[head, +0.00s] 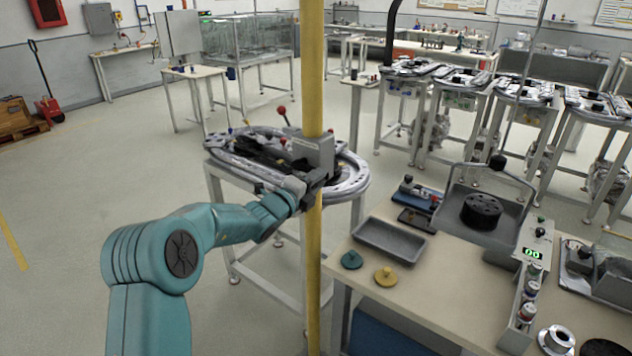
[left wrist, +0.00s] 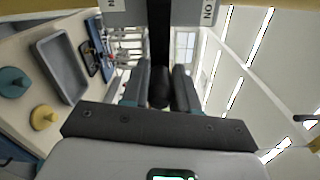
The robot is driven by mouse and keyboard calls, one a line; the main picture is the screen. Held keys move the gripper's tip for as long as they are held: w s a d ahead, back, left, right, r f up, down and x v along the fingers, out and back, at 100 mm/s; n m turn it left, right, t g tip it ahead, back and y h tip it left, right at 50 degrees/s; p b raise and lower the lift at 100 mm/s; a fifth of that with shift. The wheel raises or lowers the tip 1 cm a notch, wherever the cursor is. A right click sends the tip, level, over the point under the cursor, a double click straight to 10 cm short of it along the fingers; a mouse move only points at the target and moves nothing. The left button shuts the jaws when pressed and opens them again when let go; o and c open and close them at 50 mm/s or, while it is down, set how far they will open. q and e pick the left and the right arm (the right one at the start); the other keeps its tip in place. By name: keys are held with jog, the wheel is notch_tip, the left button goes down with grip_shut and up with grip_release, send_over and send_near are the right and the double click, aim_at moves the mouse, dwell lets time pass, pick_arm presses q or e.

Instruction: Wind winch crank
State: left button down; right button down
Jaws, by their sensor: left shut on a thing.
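The grey winch box (head: 313,155) is mounted on the upright yellow post (head: 313,60). My left gripper (head: 312,190) is at the front of the winch, just below the box, with its arm coming in from the lower left. In the left wrist view the two fingers (left wrist: 160,92) are on either side of a dark crank handle (left wrist: 158,45), and the gripper is shut on it. The grey box edge (left wrist: 190,12) with small white labels shows above the fingers. The crank's far end and the rest of the winch are hidden. My right gripper is not in view.
A workbench (head: 440,290) stands to the right, with a grey tray (head: 390,240), a green knob (head: 351,259) and a yellow knob (head: 385,276). An oval track table (head: 350,180) stands behind the post.

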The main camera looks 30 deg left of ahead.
pick_arm(q)
jog(key=shift+a+r, duration=0.15)
jog(key=shift+r, duration=0.5)
jog(key=c, duration=0.9)
grip_release()
jog(key=shift+f, duration=0.1)
jog(key=shift+s+f, duration=0.1)
jog(key=shift+f, duration=0.05)
jog(key=shift+s+f, duration=0.1)
jog(key=shift+s, duration=0.25)
jog(key=s+a+b, duration=0.1)
jog(key=s+b, duration=0.3)
jog(key=s, duration=1.1)
jog(key=shift+s+b, duration=0.25)
jog(key=shift+b, duration=0.05)
jog(key=shift+a, duration=0.15)
